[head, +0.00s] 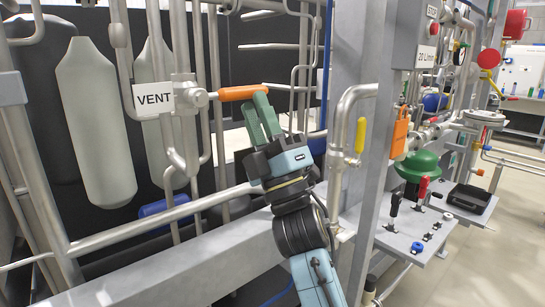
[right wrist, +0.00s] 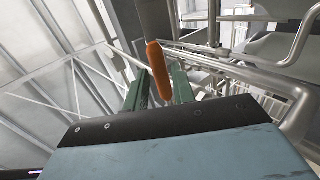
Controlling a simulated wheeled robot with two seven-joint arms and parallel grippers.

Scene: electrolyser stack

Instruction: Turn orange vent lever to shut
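The orange vent lever (head: 238,93) sticks out roughly level to the right from its valve, beside the white VENT sign (head: 154,98). My right gripper (head: 258,107) reaches up from below, its green fingers at the lever's free end. In the right wrist view the orange lever (right wrist: 158,68) shows between the two fingers of the right gripper (right wrist: 160,82), with visible gaps on both sides. The right gripper looks open; whether a finger touches the lever cannot be told. My left gripper is not in view.
Grey pipes and pale cylinders (head: 95,125) stand behind and left of the valve. A pipe with a yellow handle (head: 361,135) and a grey upright post stand right of my right arm.

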